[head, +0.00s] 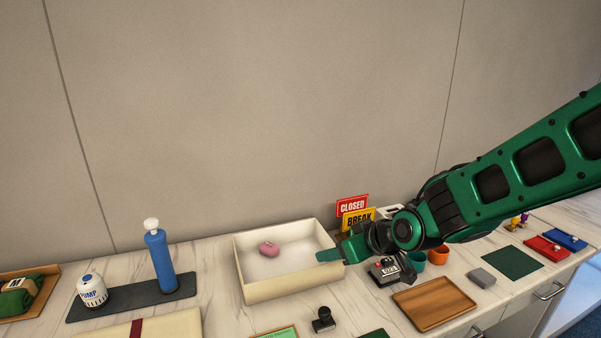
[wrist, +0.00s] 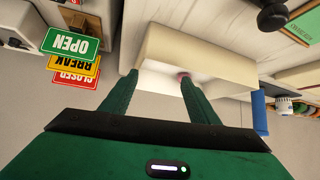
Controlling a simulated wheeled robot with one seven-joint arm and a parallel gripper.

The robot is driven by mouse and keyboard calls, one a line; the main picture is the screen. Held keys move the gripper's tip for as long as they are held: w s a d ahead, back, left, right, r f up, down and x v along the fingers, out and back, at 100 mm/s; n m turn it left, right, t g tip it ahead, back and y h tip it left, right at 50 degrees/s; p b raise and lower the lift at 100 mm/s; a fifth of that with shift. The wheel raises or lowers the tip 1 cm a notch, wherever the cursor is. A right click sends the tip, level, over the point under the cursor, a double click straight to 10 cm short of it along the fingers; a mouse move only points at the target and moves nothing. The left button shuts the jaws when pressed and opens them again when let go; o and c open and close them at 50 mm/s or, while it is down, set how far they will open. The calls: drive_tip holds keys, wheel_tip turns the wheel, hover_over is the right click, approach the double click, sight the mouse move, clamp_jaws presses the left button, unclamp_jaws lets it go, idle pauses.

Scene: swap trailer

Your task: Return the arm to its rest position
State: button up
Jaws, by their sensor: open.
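My green arm reaches in from the right in the head view. My gripper (head: 330,256) is at the right rim of the cream tray (head: 270,292). In the wrist view my gripper (wrist: 158,80) shows two green fingers spread apart with nothing held between them. The cream tray also shows ahead of the fingers in the wrist view (wrist: 190,48). A pink object (head: 269,249) lies inside the tray, apart from the gripper. One finger partly hides it in the wrist view.
Signs (head: 352,206), a dark boxy device (head: 384,271), cups (head: 438,255) and a wooden tray (head: 434,303) stand close around the arm. A wall (head: 250,110) rises behind; the space above the counter is clear.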

drive_tip(key=s+d+r+m+g+h, duration=0.2)
drive_tip(key=s+d+m+h, duration=0.1)
drive_tip(key=s+d, duration=0.55)
drive_tip(key=s+d+r+m+g+h, duration=0.15)
drive_tip(key=s+d+m, duration=0.3)
drive_tip(key=d, duration=0.75)
drive_tip(key=s+d+m+g, duration=0.2)
drive_tip(key=s+d, duration=0.3)
drive_tip(key=s, duration=0.4)
drive_tip(key=s+d+f+m+g, duration=0.1)
drive_tip(key=s+d+m+g, duration=0.1)
drive_tip(key=s+d, duration=0.4)
drive_tip(key=s+m, duration=0.1)
drive_tip(key=s, duration=0.2)
drive_tip(key=shift+d+f+m+g+h, duration=0.15)
drive_tip(key=shift+d+m+g+h, duration=0.05)
drive_tip(key=shift+m+g+h, duration=0.15)
drive_tip(key=shift+w+f, duration=0.25)
drive_tip(key=shift+w, duration=0.4)
